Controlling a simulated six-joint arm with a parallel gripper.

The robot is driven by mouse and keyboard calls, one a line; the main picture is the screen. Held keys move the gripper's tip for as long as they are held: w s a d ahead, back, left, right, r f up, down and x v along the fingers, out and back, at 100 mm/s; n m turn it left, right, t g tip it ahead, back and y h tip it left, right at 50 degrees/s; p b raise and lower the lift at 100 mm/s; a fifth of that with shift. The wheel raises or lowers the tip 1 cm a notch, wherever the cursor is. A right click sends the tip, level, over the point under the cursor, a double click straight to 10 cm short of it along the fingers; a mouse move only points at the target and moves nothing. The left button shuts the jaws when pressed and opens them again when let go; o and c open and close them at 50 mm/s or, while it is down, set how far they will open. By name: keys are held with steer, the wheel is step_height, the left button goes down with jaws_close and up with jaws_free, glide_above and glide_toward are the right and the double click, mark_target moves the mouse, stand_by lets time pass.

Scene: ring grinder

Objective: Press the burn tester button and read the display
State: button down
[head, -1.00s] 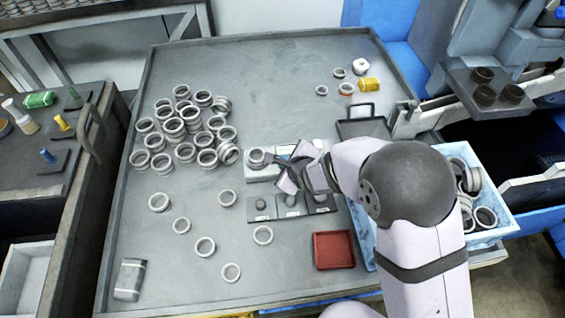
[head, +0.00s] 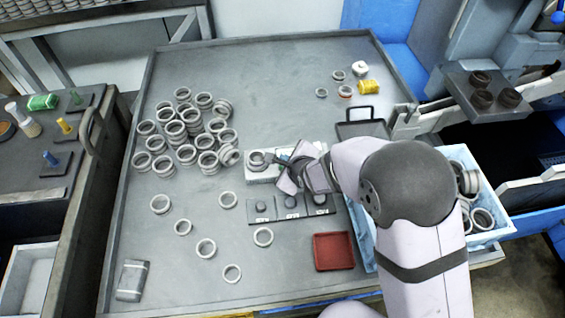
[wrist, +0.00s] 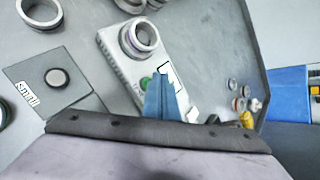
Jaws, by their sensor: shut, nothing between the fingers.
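The burn tester (head: 258,177) is a pale grey box in the middle of the table, with a metal ring (head: 255,158) on its left end. In the wrist view the tester (wrist: 113,62) shows a green button (wrist: 145,83) and a small white display (wrist: 173,73) with a dark mark I cannot read. The ring (wrist: 140,36) sits at its far end. My gripper (head: 272,161) is shut and empty over the tester. Its blue fingertips (wrist: 158,82) are right beside the green button and partly cover the tester; I cannot tell whether they touch the button.
Three dark pads with labels (head: 291,216) lie in front of the tester. Many rings (head: 177,130) are piled at left, with several loose ones nearer. A red tray (head: 333,251) lies front right, and a light blue crate of rings (head: 487,237) stands beyond my arm.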

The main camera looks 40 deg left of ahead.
steer(key=shift+r, duration=0.15)
steer(key=shift+r+p, duration=2.2)
steer(key=shift+r, duration=0.3)
